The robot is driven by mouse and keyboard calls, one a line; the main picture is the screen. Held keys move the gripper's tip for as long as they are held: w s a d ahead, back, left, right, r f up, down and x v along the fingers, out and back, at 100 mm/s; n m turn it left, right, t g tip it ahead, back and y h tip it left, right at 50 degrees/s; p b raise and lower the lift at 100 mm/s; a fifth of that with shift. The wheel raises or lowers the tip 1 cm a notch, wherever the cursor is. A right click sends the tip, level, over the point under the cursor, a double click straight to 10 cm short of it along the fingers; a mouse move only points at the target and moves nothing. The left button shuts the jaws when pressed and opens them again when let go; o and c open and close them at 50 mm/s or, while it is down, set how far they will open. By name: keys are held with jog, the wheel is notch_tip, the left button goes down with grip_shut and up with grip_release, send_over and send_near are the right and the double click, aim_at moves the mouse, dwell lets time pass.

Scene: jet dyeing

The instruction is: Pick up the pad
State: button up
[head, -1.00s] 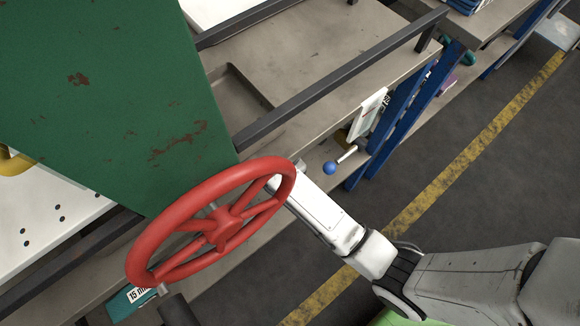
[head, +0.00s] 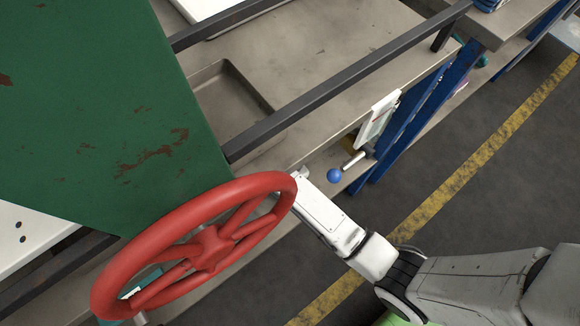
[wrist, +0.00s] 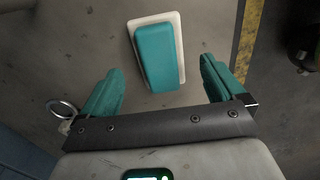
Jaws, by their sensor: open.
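The pad (wrist: 163,58), a teal block with rounded edges on a pale cream backing, lies on a worn grey surface in the wrist view. My gripper (wrist: 160,70) is open and empty, with one teal finger on each side of the pad's lower part and gaps between. From this view I cannot tell how far above the pad the fingers are.
The red handwheel (head: 212,248) stands beside a green, rust-marked panel (head: 95,110). A dark rail (head: 345,82) crosses the grey bench (head: 350,30). A blue-knobbed lever (head: 334,176) is close to my arm. A yellow line (head: 480,165) marks the open floor at right.

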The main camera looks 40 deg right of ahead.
notch_tip(320, 180, down, 4)
jog(key=shift+d+r+b, duration=0.1)
jog(key=shift+r+b, duration=0.15)
jog(key=shift+b, duration=0.4)
jog(key=shift+c, duration=0.4)
jog(key=shift+r, duration=0.1)
jog(key=c, duration=1.1)
